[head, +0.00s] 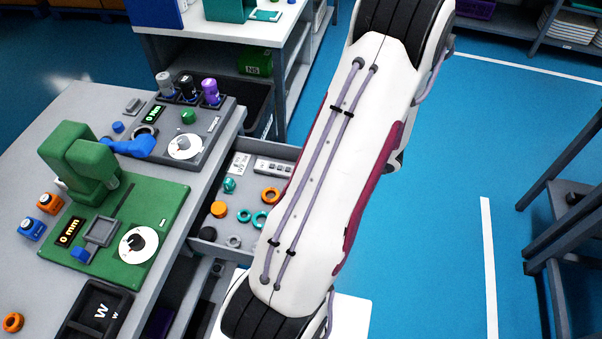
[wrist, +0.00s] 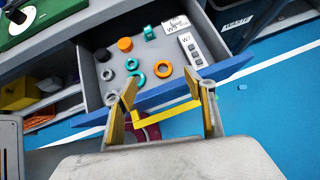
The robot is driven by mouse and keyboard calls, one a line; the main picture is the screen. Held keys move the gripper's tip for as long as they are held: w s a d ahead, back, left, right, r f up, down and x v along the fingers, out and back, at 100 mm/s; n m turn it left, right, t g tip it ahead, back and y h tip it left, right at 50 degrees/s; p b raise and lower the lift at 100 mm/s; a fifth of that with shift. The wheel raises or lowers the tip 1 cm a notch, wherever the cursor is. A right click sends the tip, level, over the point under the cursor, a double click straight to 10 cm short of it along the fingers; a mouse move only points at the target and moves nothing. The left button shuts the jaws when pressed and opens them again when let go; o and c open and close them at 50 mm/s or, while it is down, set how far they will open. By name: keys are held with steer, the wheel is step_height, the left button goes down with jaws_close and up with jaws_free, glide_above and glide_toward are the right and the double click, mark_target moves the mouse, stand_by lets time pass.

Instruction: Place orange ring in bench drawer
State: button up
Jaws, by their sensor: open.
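The bench drawer (head: 284,149) is pulled out, and its blue front edge (wrist: 232,68) shows in the wrist view. An orange ring (head: 270,196) lies inside it among other parts; it also shows in the wrist view (wrist: 163,68). Another orange ring (head: 13,322) lies on the bench top at the bottom left of the head view. My gripper (wrist: 167,90) is open, with its fingers apart near the drawer front and no ring seen between them. In the head view the gripper is hidden or out of frame.
The drawer also holds teal rings (wrist: 137,79), an orange disc (wrist: 125,44), grey rings and a W7 block (wrist: 190,48). The bench carries a green device (head: 90,160) and a grey dial device (head: 185,146).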

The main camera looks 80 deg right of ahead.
stand_by(0.6)
steer(key=shift+w+r, duration=0.25)
steer(key=shift+w, duration=0.2)
steer(key=w+a+r+n+g+y, duration=0.2)
steer(key=w+a+r+n, duration=0.5)
steer(key=w+a+n, duration=0.25)
steer(key=w+a+r+n+g+y, duration=0.2)
steer(key=w+a+r+n+y, duration=0.1)
steer(key=w+a+r+n, duration=0.6)
steer(key=s+a+r+n+h, duration=0.1)
steer(key=a+r+n, duration=0.4)
steer(key=a+n, duration=0.5)
steer(key=s+a+r+n+h, duration=0.2)
steer(key=a+r+n, duration=0.4)
steer(key=a+n, duration=0.3)
steer(key=shift+s+a+r+n+t, duration=0.2)
steer(key=shift+s+a+n+t, duration=0.15)
steer(key=shift+a, duration=0.9)
